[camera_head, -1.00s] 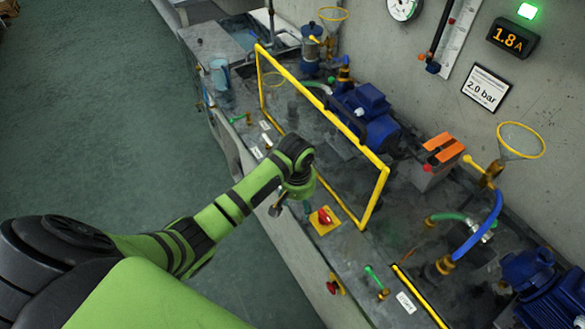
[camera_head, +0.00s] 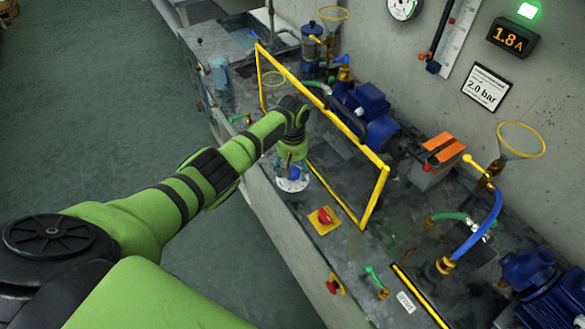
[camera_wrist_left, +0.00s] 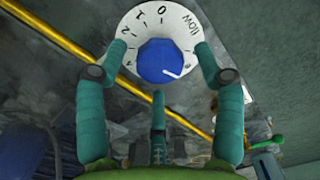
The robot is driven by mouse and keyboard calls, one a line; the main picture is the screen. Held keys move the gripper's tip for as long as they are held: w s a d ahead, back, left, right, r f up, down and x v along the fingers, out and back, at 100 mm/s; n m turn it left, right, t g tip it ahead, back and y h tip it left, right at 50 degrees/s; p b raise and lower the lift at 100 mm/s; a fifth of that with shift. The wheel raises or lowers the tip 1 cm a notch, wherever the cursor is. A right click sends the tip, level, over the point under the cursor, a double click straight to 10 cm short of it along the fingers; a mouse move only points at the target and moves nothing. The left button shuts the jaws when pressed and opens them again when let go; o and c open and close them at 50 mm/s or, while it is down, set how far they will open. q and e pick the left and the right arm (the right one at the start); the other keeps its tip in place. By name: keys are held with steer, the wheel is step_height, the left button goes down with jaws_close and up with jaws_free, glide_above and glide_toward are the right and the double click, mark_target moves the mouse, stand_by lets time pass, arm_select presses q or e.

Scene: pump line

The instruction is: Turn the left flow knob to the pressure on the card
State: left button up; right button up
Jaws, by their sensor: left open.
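The blue flow knob (camera_wrist_left: 163,62) sits on a round white dial plate (camera_wrist_left: 180,17) with numbers and the word "flow". A white mark on the knob points to the lower right in the wrist view. My left gripper (camera_wrist_left: 160,70) is open, with its teal fingers on either side of the knob; I cannot tell whether they touch it. In the head view the left gripper (camera_head: 292,168) points down over the dial plate (camera_head: 293,186) and hides most of the knob. The card (camera_head: 486,88) on the wall reads 2.0 bar. My right gripper is not in view.
A yellow guard frame (camera_head: 375,200) stands right behind the gripper, around a blue pump (camera_head: 368,115). A red switch on a yellow plate (camera_head: 325,219) lies to the right. A round gauge (camera_head: 404,8) is partly cut off. A display (camera_head: 512,38) reads 1.8 A.

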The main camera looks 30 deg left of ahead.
arm_select(q)
steer(key=shift+f, duration=0.2)
steer(key=shift+c, duration=0.4)
steer(key=c, duration=1.1)
steer(key=shift+o, duration=0.2)
